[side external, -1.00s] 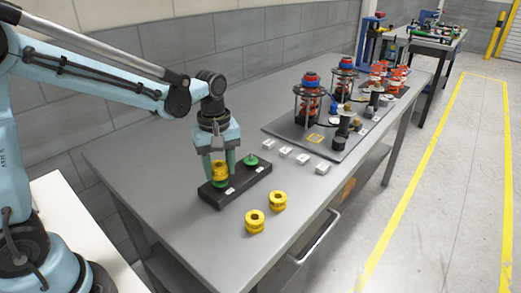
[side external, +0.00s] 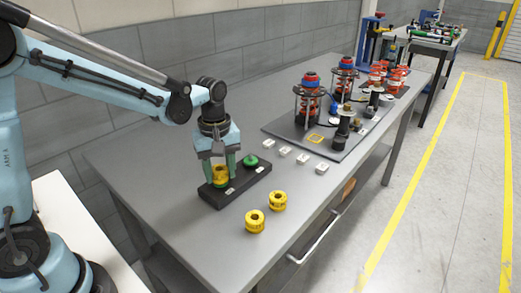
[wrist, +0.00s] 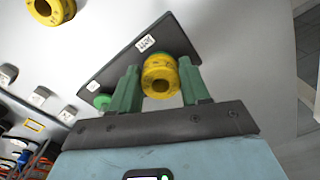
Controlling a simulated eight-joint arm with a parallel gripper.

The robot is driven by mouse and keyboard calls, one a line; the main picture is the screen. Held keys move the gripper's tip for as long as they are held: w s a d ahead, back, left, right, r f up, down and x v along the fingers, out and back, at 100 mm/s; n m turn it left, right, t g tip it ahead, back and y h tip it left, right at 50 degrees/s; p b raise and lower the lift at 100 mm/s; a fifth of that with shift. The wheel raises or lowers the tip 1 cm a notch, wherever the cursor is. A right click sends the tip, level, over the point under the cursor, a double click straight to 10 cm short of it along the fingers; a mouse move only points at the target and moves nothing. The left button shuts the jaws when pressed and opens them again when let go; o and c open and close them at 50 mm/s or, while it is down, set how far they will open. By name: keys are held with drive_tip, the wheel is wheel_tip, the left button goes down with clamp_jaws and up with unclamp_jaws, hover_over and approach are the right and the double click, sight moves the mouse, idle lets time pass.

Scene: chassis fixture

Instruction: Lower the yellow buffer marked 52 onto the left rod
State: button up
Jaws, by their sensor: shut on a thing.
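A yellow ringed buffer (side external: 220,175) is between the two green fingers of my gripper (side external: 220,170), which is shut on it. It is upright over the left end of the black base (side external: 243,188), just above or touching a green piece there. The left rod is hidden by the buffer and fingers. In the wrist view, the buffer's round end with its central hole (wrist: 160,83) faces the camera between the fingers. I cannot read the number 52 on it. A green disc with a small knob (side external: 251,161) is at the base's other end.
Two loose yellow buffers (side external: 254,222) (side external: 278,201) stand on the grey table in front of the base. Several small white blocks (side external: 284,151) lie in a row behind. A dark plate with coil-spring assemblies (side external: 310,105) is at the back right. The table's front left is clear.

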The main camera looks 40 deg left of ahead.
drive_tip(key=shift+f, duration=0.15)
idle(0.6)
drive_tip(key=o, duration=1.1)
drive_tip(key=shift+r, duration=3.5)
drive_tip(key=shift+s+r+m, duration=0.2)
drive_tip(key=shift+s+m, duration=0.15)
drive_tip(key=shift+m, duration=0.05)
drive_tip(key=s+m+t, duration=0.7)
drive_tip(key=s+m, duration=0.1)
drive_tip(key=m, duration=0.3)
drive_tip(key=shift+d+f+m, duration=0.15)
drive_tip(key=shift+d+m, duration=0.2)
drive_tip(key=shift+m, duration=0.05)
